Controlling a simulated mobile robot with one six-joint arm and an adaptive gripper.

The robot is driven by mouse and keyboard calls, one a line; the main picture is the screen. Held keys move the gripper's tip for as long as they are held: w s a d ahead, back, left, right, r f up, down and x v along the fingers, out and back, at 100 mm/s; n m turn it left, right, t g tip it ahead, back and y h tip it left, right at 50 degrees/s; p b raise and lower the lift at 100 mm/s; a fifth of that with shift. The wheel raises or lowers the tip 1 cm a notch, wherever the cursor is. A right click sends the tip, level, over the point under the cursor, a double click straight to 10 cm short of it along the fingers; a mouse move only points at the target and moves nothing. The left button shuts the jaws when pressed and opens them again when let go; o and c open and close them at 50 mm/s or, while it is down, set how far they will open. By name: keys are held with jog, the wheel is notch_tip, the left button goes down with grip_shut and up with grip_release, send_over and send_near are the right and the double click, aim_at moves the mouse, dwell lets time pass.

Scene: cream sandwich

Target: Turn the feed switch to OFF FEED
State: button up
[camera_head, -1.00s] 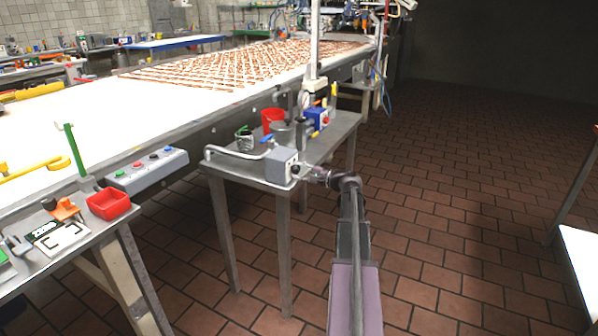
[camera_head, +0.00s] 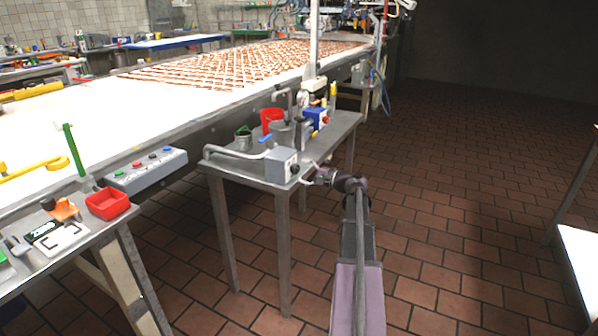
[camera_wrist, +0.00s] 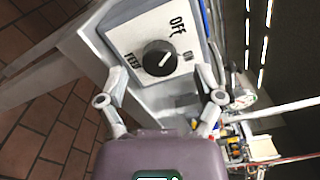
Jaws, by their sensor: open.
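The feed switch is a round black knob (camera_wrist: 159,58) on the face of a grey box (camera_wrist: 150,30). Its face carries the words OFF, ON and FEED. The knob's white pointer mark slants up and right in the wrist view, towards the side between OFF and ON. In the head view the grey box (camera_head: 281,165) stands at the near corner of a small metal table. My gripper (camera_wrist: 161,98) is open and empty, its two fingers spread either side of the knob and short of it. In the head view my gripper (camera_head: 316,177) is just right of the box.
The small metal table (camera_head: 235,172) also bears a bent grey pipe (camera_head: 230,154), a red bucket (camera_head: 270,118) and a blue box (camera_head: 318,117). The long conveyor (camera_head: 110,115) runs behind. Tiled floor (camera_head: 455,200) to the right is clear.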

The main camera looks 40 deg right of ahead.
jog(key=v, duration=0.9)
jog(key=shift+s, duration=0.35)
jog(key=w+a+f+n+g, duration=0.2)
jog(key=a+f+n+g, duration=0.15)
jog(key=a, duration=0.55)
jog(key=w+a+f+n+g+y, duration=0.1)
jog(key=w+a+f+n+g, duration=0.2)
jog(key=a, duration=0.6)
jog(key=w+a+f+n+g, duration=0.1)
jog(key=a+f+g, duration=0.25)
jog(key=a, duration=0.55)
jog(key=s+a+f+n+g+h, duration=0.35)
jog(key=s+a+n, duration=0.2)
jog(key=a, duration=0.55)
jog(key=s+a+f+n+g+h, duration=0.35)
jog(key=s+a+f+n, duration=0.2)
jog(key=a, duration=0.55)
notch_tip(320, 180, up, 25)
jog(key=p, duration=2.5)
jog(key=shift+r+m+h, duration=0.2)
jog(key=shift+m+h, duration=0.2)
jog(key=shift+m, duration=0.05)
jog(key=shift+a, duration=0.1)
